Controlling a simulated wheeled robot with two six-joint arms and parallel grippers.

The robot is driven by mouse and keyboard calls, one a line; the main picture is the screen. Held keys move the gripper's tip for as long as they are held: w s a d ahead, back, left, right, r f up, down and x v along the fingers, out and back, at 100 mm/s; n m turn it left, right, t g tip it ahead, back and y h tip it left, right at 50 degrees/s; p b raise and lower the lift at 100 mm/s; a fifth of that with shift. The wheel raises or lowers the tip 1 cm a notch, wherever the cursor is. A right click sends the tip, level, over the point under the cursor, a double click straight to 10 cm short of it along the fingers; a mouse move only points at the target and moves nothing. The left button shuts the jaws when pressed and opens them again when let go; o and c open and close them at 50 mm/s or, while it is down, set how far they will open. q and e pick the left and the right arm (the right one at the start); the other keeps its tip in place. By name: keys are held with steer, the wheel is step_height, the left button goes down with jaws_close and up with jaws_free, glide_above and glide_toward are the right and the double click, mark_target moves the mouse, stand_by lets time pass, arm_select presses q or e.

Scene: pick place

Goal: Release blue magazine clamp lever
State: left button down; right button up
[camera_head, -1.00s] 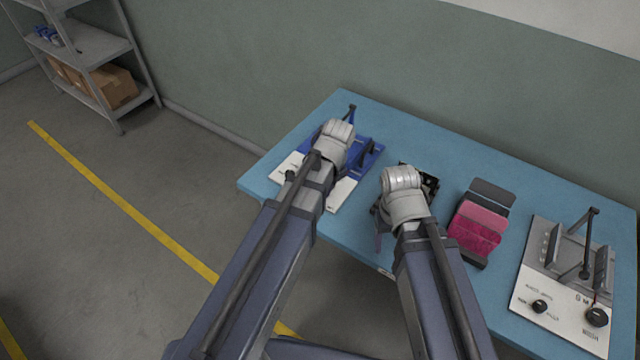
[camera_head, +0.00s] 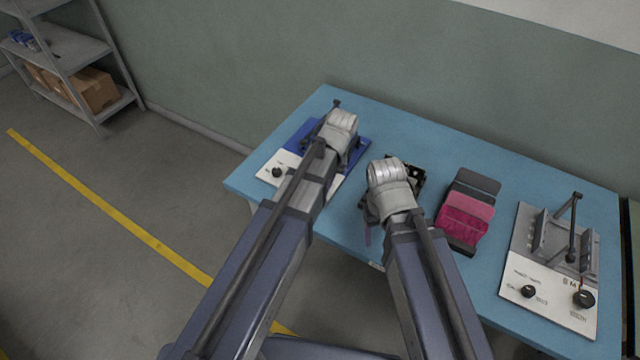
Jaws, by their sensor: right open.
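The blue magazine fixture (camera_head: 299,134) sits at the table's left end, with a white front panel (camera_head: 268,176) and a black knob. A dark lever tip (camera_head: 337,103) sticks up at its back edge. My left wrist covers the right and middle of this fixture. My left gripper is hidden beneath that wrist, so its fingers and any contact with the lever cannot be seen. My right gripper (camera_head: 370,217) is open, mostly hidden under its own wrist, above the table's front edge to the right of the blue fixture.
A dark part (camera_head: 418,172) lies partly behind my right wrist. A holder with pink and grey pads (camera_head: 465,224) stands right of it. A grey clamp fixture (camera_head: 548,290) with an upright lever is at the right end. The blue table (camera_head: 400,133) is clear along the back.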

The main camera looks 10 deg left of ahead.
stand_by(0.5)
arm_select(q)
steer(key=c, duration=0.7)
jaws_free()
step_height(320, 180, up, 8)
steer(key=d+p, duration=0.1)
steer(key=p, duration=0.6)
steer(key=shift+d+f+p, duration=0.2)
steer(key=shift+d+p, duration=0.1)
arm_select(e)
step_height(320, 180, up, 8)
steer(key=shift+f, duration=0.2)
arm_select(q)
steer(key=shift+w, duration=0.1)
steer(key=s+d+m+h, duration=0.1)
steer(key=s+d+m, duration=0.2)
steer(key=s, duration=1)
steer(key=shift+d+f+m, duration=0.15)
steer(key=shift+d+m, duration=0.05)
steer(key=shift+m, duration=0.6)
